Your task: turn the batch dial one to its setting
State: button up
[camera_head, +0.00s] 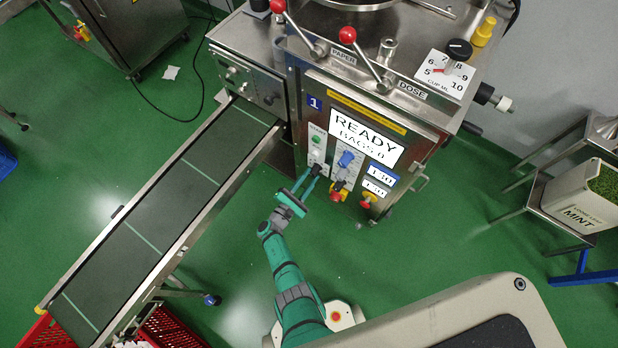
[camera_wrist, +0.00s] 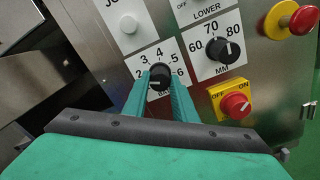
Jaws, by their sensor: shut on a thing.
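The batch dial (camera_wrist: 160,70) is a black round knob on a white plate with numbers from 2 to 6 showing around it in the wrist view. A small pale mark shows on its face; its exact setting is hard to read. In the head view the dial (camera_head: 317,169) is a small dark knob low on the machine front. My gripper (camera_wrist: 159,84) is shut on the dial, one teal finger on each side. In the head view my gripper (camera_head: 311,176) reaches the panel from below. The lower part of the number plate is hidden by the fingers.
Close by are a white button (camera_wrist: 128,24), a black MM dial (camera_wrist: 224,50), a red on/off switch (camera_wrist: 235,105) and a red emergency stop (camera_wrist: 303,20). The screen (camera_head: 362,137) reads READY, BAGS 0. A conveyor (camera_head: 140,235) stands left of my arm.

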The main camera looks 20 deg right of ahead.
jog(key=m, duration=0.3)
jog(key=shift+d+m, duration=0.1)
jog(key=shift+m, duration=0.3)
jog(key=m, duration=0.4)
jog(key=shift+m, duration=0.3)
jog(key=o, duration=1)
jog(key=shift+o, duration=0.2)
jog(key=v, duration=1.1)
